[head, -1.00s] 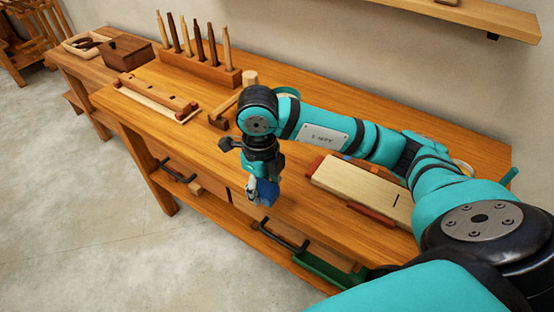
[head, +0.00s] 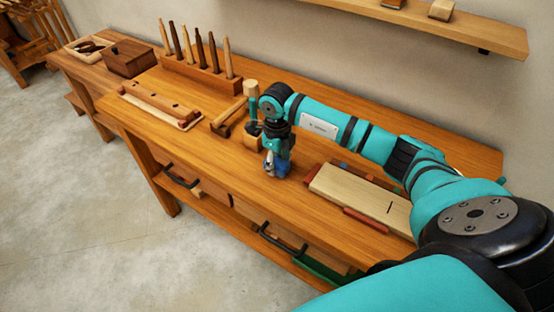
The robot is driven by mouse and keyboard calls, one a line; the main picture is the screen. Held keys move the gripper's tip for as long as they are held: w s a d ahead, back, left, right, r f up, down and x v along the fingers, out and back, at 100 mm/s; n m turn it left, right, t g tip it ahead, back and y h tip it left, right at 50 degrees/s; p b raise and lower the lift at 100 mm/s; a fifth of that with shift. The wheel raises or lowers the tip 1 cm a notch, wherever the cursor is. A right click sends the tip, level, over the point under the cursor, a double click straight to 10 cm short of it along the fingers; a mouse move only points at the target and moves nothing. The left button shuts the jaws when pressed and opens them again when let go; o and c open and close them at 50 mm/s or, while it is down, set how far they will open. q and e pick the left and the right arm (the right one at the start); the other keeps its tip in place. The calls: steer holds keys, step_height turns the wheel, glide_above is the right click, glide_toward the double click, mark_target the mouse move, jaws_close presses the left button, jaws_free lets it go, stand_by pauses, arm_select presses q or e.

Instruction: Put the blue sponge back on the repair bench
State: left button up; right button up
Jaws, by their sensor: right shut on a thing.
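The blue sponge (head: 283,168) is small and mostly hidden by the fingers around it. My right gripper (head: 276,172) points down and is shut on the sponge. It is over the repair bench (head: 230,168), a long orange-brown wooden top, near its middle. The sponge is at or just above the bench top; I cannot tell whether it touches. My left gripper is not in view.
A pale wooden block (head: 355,193) lies right of the gripper with a red stick (head: 366,220) before it. A wooden mallet (head: 251,100) stands behind the gripper. A tool rack (head: 200,75) is at the back.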

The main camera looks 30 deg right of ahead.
mark_target(277, 161)
steer(key=shift+f, duration=0.3)
steer(key=o, duration=1)
steer(key=shift+r, duration=0.1)
steer(key=shift+r, duration=0.2)
steer(key=shift+r+b, duration=1.5)
steer(key=shift+r, duration=4.4)
